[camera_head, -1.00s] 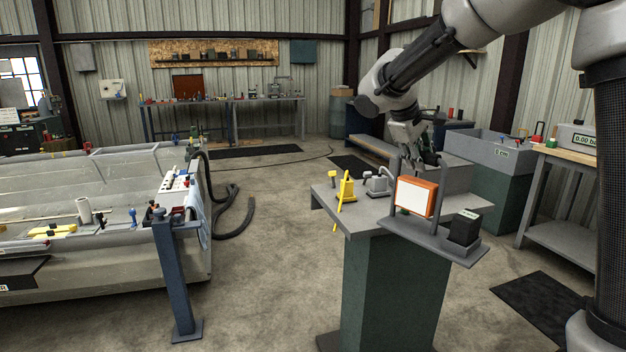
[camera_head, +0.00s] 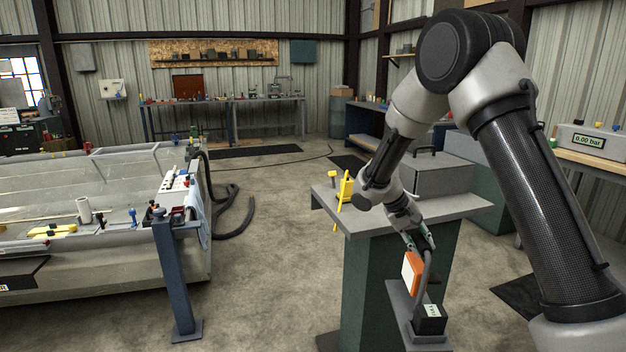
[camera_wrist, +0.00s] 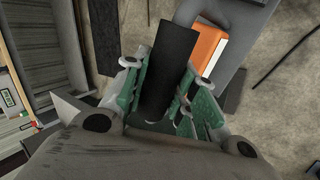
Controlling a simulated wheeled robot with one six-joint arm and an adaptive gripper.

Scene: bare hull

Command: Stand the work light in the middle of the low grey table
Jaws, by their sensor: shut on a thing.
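The work light has an orange-framed lamp (camera_head: 413,272) on a grey base with a dark box. My gripper (camera_head: 420,243) is shut on its dark top handle, which also shows between the fingers (camera_wrist: 168,75) in the wrist view. The light hangs roughly upright in the air, in front of a grey-topped table (camera_head: 462,203) with a dark green base. It hides part of that base. Its orange frame (camera_wrist: 210,42) also shows in the wrist view. I cannot tell whether this table is the low grey one.
A yellow tool (camera_head: 346,188) stands at the table's left edge, and a grey case (camera_head: 440,176) stands at the back right. A blue post (camera_head: 172,275) and a long grey hull (camera_head: 80,255) are on the left. Concrete floor (camera_head: 270,270) lies clear between hull and table.

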